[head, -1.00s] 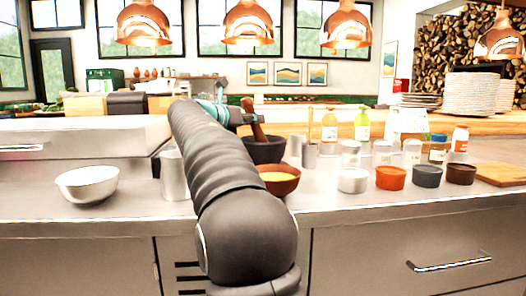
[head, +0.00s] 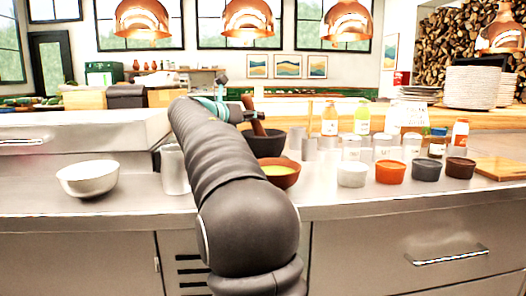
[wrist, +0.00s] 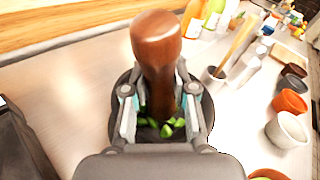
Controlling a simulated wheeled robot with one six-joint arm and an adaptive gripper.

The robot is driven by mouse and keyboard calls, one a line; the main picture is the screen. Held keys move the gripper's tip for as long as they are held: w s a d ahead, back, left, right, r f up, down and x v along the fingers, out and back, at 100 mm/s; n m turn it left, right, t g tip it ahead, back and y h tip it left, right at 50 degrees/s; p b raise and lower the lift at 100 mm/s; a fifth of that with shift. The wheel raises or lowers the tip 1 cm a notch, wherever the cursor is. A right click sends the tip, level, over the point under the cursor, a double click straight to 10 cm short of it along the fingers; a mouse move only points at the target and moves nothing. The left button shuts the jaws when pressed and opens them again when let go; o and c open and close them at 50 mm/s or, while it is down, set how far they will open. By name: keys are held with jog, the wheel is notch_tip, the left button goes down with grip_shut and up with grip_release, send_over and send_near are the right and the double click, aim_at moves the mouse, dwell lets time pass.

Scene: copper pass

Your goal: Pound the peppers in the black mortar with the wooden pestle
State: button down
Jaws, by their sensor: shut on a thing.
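The dark wooden pestle (wrist: 157,60) stands nearly upright in the wrist view, with its lower end down in the black mortar (wrist: 122,84). Green pepper pieces (wrist: 166,130) lie in the mortar around the pestle's foot. My gripper (wrist: 160,105) is shut on the pestle's shaft, one finger on each side, above the mortar. In the head view the pestle (head: 254,118) leans a little and the mortar (head: 268,145) is partly hidden by my arm. The pestle's lower tip is hidden.
A brown bowl of yellow food (head: 283,176) stands just in front of the mortar. A metal canister (head: 174,170) and a white bowl (head: 88,180) stand to the left. Small cups, including an orange one (head: 390,173), and bottles line the right. Bare steel counter lies in front.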

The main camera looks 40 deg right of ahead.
notch_tip(320, 180, up, 2)
jog(key=p, duration=0.2)
jog(key=shift+r+p, duration=0.25)
jog(key=shift+p, duration=0.05)
jog(key=shift+f, duration=0.2)
jog(key=shift+r, duration=0.2)
dwell(1.1)
jog(key=shift+f+b, duration=0.8)
jog(key=shift+f, duration=0.6)
jog(key=shift+r, duration=0.1)
jog(key=shift+r+p, duration=0.7)
jog(key=shift+r, duration=0.55)
